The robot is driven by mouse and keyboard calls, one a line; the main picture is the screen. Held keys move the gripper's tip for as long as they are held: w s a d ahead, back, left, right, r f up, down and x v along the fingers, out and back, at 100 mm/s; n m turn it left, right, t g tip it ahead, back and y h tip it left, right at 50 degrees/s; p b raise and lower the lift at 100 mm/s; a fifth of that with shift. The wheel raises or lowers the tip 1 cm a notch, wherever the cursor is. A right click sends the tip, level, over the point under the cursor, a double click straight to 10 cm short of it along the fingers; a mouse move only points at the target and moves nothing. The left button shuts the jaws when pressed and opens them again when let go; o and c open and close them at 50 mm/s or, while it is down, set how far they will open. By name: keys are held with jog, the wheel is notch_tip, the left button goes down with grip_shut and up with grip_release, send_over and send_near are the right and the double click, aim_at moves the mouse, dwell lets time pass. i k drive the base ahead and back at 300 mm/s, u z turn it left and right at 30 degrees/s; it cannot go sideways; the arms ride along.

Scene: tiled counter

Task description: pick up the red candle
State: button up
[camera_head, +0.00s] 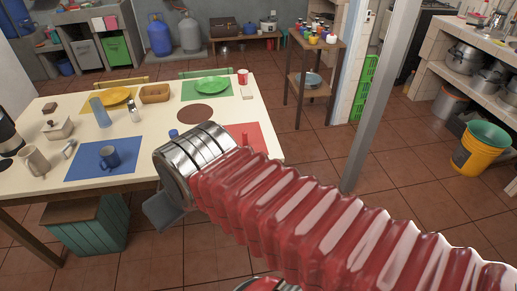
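A small red and white cylinder (242,76) stands at the far right corner of the white table (232,98). It is too small to tell whether it is the red candle. A thin upright red shape also shows over the red placemat (262,139), just past my arm, and I cannot tell what it is. My arm with its red bellows crosses the lower right and hides part of that placemat. A grey part of my gripper (162,210) shows below the metal ring, in front of the table's near edge. The fingertips cannot be made out.
The table holds a blue mug (109,157), a yellow plate (116,96), a green plate (211,85), a wooden bowl (154,93) and a beige mug (34,161). A grey post (382,97) stands to the right. A teal crate (88,226) is under the table.

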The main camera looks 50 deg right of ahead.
aim_at(244, 134)
jog(key=k, duration=0.55)
jog(key=z, duration=0.5)
jog(key=i, duration=1.8)
jog(key=u, duration=0.3)
